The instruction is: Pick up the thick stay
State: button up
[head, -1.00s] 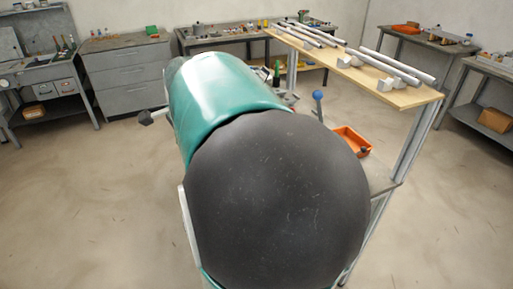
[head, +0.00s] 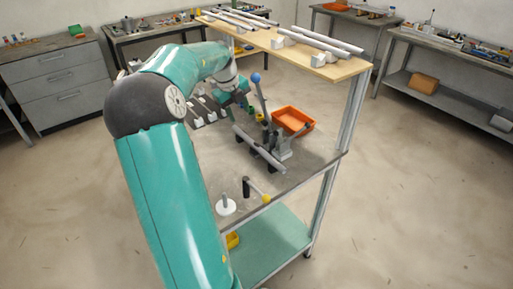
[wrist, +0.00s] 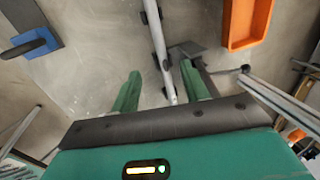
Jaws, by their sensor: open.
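I cannot tell which of the grey bars is the thick stay. One bar (head: 260,150) lies in dark holders on the bench, beside an upright lever clamp (head: 281,148). Two long bars (head: 317,38) rest on white blocks on the raised wooden shelf, and more lie at its far end (head: 237,18). Smaller pieces on white supports (head: 205,108) stand on the bench. My gripper (wrist: 161,68) is open and empty; in the wrist view a grey bar (wrist: 158,38) with dark holders lies below, between the fingers.
An orange tray (head: 294,120) sits behind the bar. A lever with a blue knob (head: 256,78) stands close to my gripper. A white disc with a post (head: 225,206) and a yellow-tipped handle (head: 266,198) stand at the near end. The wooden shelf (head: 345,68) overhangs the back.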

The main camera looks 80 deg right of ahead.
aim_at(247, 137)
jog(key=x, duration=1.2)
jog(key=shift+d+f, duration=0.1)
jog(key=shift+f, duration=0.2)
grip_shut()
